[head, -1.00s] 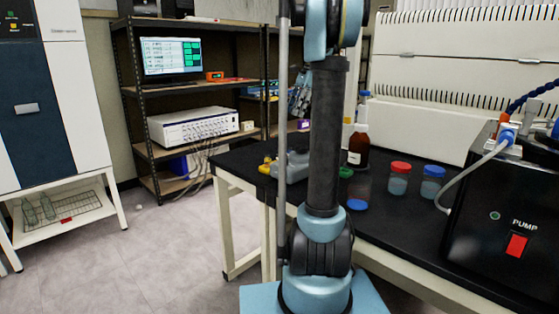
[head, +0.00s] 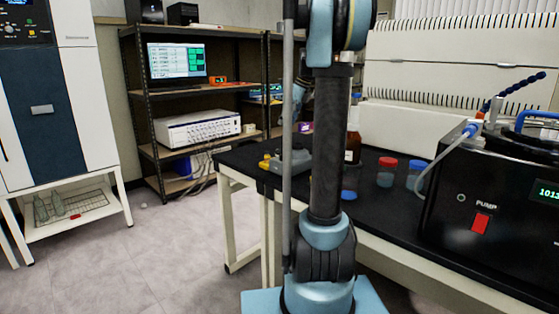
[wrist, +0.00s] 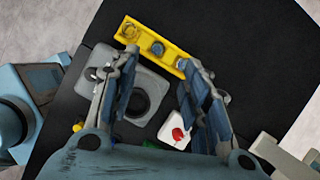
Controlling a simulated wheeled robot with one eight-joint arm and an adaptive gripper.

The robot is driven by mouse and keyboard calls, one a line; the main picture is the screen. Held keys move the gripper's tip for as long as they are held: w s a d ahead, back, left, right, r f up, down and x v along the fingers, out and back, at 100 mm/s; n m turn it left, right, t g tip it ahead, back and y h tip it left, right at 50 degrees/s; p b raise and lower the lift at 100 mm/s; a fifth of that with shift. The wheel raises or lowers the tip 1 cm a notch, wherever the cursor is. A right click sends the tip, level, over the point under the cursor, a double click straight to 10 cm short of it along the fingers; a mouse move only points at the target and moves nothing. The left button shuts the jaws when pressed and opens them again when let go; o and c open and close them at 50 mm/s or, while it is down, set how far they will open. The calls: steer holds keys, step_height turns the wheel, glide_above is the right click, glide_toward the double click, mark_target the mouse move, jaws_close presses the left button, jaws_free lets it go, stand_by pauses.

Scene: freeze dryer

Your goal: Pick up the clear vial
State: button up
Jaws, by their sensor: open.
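My gripper (wrist: 160,66) is open and empty in the wrist view, its two blue-grey fingers spread above the black bench. Ahead of the fingertips is a yellow holder (wrist: 176,61) with a small round blue-grey piece (wrist: 157,48) in it. I cannot tell for sure whether that piece is the clear vial. Below and between the fingers sits a grey device (wrist: 153,82), partly covered by the left finger. In the head view, the grey device (head: 292,163) stands on the bench left of my arm; my gripper is out of that view.
A brown bottle (head: 353,148), a red-capped jar (head: 386,173) and a blue-capped jar (head: 414,178) stand right of my arm. A black pump box (head: 455,215) is at the right. A white box with a red mark (wrist: 174,132) lies near the right finger.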

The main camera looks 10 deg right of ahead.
glide_toward(278, 150)
steer(key=w+f, duration=0.1)
steer(key=f, duration=0.1)
steer(key=w+a+f, duration=0.1)
steer(key=w+f, duration=0.1)
steer(key=shift+a+f, duration=0.2)
steer(key=shift+a, duration=0.05)
steer(key=shift+s+d+x, duration=0.1)
steer(key=shift+s+x, duration=0.05)
steer(key=shift+x, duration=1.2)
steer(key=shift+s+d+x, duration=0.15)
steer(key=shift+x, duration=1.2)
steer(key=shift+f, duration=0.15)
steer(key=shift+c, duration=0.6)
steer(key=c, duration=0.9)
